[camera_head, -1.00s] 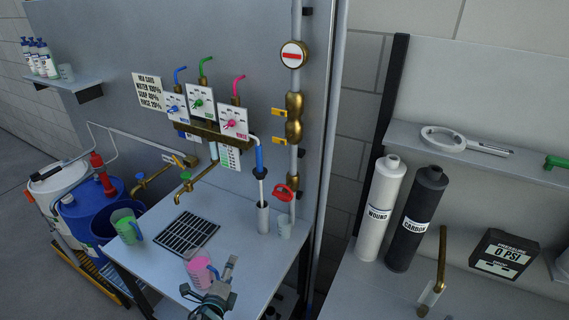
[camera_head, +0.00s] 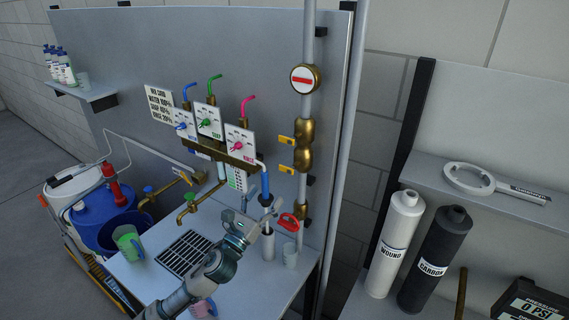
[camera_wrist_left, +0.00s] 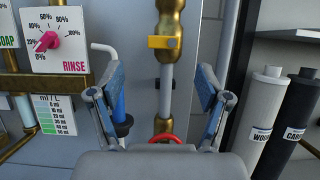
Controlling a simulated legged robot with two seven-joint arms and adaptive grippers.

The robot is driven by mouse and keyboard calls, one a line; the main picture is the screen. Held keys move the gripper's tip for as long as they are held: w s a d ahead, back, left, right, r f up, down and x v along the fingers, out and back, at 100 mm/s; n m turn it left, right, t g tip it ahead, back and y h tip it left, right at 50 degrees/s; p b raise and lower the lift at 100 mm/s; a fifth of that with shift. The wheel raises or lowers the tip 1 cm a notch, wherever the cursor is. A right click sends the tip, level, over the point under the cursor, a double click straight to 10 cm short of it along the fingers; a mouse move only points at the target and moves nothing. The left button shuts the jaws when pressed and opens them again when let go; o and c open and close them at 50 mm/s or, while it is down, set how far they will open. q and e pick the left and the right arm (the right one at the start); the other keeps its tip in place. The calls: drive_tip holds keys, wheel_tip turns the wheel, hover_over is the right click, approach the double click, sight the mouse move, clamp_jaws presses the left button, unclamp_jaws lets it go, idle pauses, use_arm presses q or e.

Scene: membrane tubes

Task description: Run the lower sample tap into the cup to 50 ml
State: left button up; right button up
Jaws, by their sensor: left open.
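The red tap handle (camera_head: 289,222) sits low on the vertical grey pipe (camera_head: 306,150), below the brass fittings. It also shows in the left wrist view (camera_wrist_left: 165,138), low between the fingers and partly hidden by my gripper. A small clear cup (camera_head: 290,256) stands on the bench below the red handle; its fill level cannot be read. My left gripper (camera_head: 260,210) is open and empty, left of the red handle and apart from it. In the left wrist view its spread fingers (camera_wrist_left: 163,95) frame the pipe. My right gripper is in neither view.
Yellow-handled valves (camera_head: 286,140) sit higher on the pipe. A grey holder (camera_head: 268,244) stands beside the cup. A green jug (camera_head: 128,243) and a drain grate (camera_head: 186,253) are at left. A pink jug (camera_head: 203,308) is mostly hidden by my arm. Filter cartridges (camera_head: 395,240) stand right.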

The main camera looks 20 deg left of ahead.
sight(285, 168)
use_arm(q)
drive_tip(key=x, duration=0.3)
drive_tip(key=p+x, duration=0.1)
drive_tip(key=x, duration=0.3)
drive_tip(key=p+x, duration=0.1)
drive_tip(key=x, duration=0.2)
drive_tip(key=shift+d+r, duration=0.15)
drive_tip(key=shift+d, duration=0.25)
drive_tip(key=shift+w, duration=0.5)
drive_tip(key=shift+a, duration=0.2)
drive_tip(key=shift+c, duration=0.2)
drive_tip(key=shift+s+d, duration=0.1)
drive_tip(key=c, duration=1.1)
